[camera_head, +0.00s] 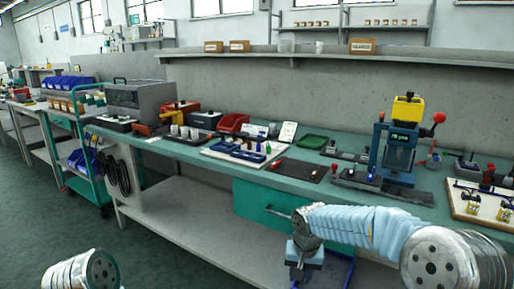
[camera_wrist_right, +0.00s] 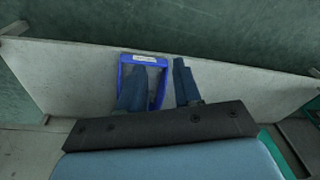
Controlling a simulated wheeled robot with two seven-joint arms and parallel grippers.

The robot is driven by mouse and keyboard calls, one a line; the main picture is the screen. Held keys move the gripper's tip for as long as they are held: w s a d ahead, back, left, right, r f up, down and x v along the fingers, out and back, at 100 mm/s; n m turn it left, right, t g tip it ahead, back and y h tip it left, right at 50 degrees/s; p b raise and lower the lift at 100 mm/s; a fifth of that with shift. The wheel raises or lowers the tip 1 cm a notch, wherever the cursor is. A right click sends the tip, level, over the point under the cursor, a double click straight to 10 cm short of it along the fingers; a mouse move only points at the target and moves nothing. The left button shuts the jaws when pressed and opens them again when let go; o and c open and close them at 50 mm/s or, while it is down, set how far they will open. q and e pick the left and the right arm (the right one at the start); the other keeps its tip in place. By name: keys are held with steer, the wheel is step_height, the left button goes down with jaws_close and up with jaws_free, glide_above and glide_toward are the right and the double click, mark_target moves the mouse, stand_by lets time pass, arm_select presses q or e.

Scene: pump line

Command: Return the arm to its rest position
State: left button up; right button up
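My right arm comes in from the right in the head view, wrapped in a pale blue cover. It reaches left in front of the bench, and its gripper (camera_head: 302,270) hangs below the benchtop's front edge. In the right wrist view the two blue fingers of this gripper (camera_wrist_right: 158,68) stand apart with nothing visibly held between them. My left arm shows only as a rounded link at the bottom left of the head view. The left gripper is out of view.
A blue bin (camera_wrist_right: 161,62) with a white label sits on the lower shelf (camera_wrist_right: 75,75) beyond the right fingers. The green benchtop (camera_head: 262,178) carries a blue press (camera_head: 398,150), trays and tools. A teal trolley (camera_head: 88,160) stands at left. The floor at lower left is clear.

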steer(key=s+a+f+n+g+y, duration=0.1)
steer(key=s+f, duration=0.2)
steer(key=f, duration=0.4)
steer(key=s+a+f+y, duration=0.1)
steer(key=s+f, duration=0.3)
steer(key=f, duration=0.4)
steer(key=s+f+y, duration=0.1)
steer(key=s+f, duration=0.5)
steer(key=s, duration=0.3)
steer(key=s+f, duration=0.7)
steer(key=s, duration=0.3)
steer(key=shift+s+d+m+y, duration=0.2)
steer(key=shift+d+m+y, duration=0.1)
steer(key=shift+d+y, duration=0.1)
